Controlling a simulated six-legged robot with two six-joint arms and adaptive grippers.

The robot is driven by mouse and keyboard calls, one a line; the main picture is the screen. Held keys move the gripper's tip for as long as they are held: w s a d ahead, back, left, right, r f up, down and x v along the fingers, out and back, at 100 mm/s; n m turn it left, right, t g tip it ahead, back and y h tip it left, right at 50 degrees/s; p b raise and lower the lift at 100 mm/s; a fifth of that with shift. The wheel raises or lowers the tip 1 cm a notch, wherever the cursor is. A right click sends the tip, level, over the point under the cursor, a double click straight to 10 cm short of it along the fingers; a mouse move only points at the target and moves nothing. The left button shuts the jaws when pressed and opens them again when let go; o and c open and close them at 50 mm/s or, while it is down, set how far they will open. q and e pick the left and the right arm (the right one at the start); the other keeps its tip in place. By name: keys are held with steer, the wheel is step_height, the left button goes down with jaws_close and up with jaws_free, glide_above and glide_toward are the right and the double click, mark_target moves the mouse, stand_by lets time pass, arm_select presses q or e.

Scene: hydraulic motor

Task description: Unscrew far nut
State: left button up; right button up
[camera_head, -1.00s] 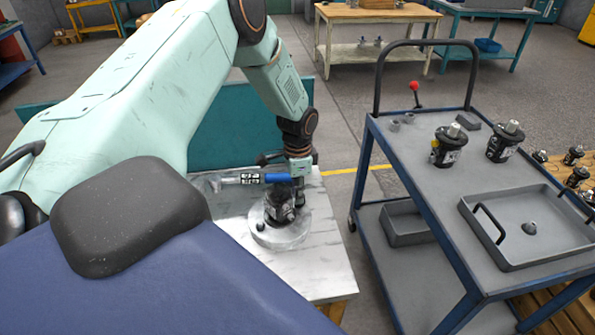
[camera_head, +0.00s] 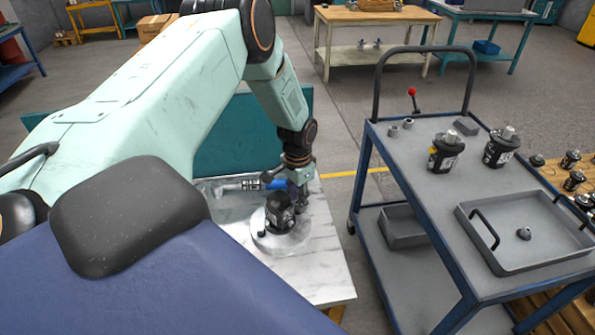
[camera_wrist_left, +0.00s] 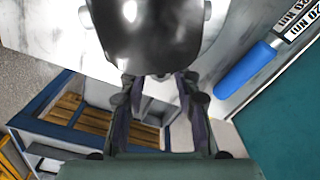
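The black hydraulic motor (camera_head: 279,208) stands on a round pale metal plate (camera_head: 268,242) on the white marbled bench top. A small dark nut-like part (camera_head: 262,233) shows at its near side. My left gripper (camera_head: 298,203) points down at the motor's far right side. In the left wrist view the motor (camera_wrist_left: 150,35) fills the top middle. The two fingers (camera_wrist_left: 157,82) of my left gripper stand apart just below it. A small grey piece shows between the fingertips at the motor's edge; I cannot tell whether it is the far nut or whether they touch it. My right gripper is out of view.
A blue-handled tool (camera_head: 277,184) lies behind the motor, partly hidden by my gripper; it also shows in the left wrist view (camera_wrist_left: 243,72). A teal panel (camera_head: 235,135) stands behind the bench. A cart (camera_head: 405,165) with motors and a grey tray (camera_head: 560,248) is at the right.

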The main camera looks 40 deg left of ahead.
arm_select(q)
steer(key=shift+w+f, duration=0.1)
steer(key=shift+f+m+b, duration=0.1)
steer(key=shift+m+b, duration=0.4)
steer(key=shift+m, duration=0.1)
steer(key=shift+m+b, duration=0.55)
steer(key=shift+m, duration=1.05)
steer(key=shift+r, duration=0.2)
steer(key=shift+c, duration=0.4)
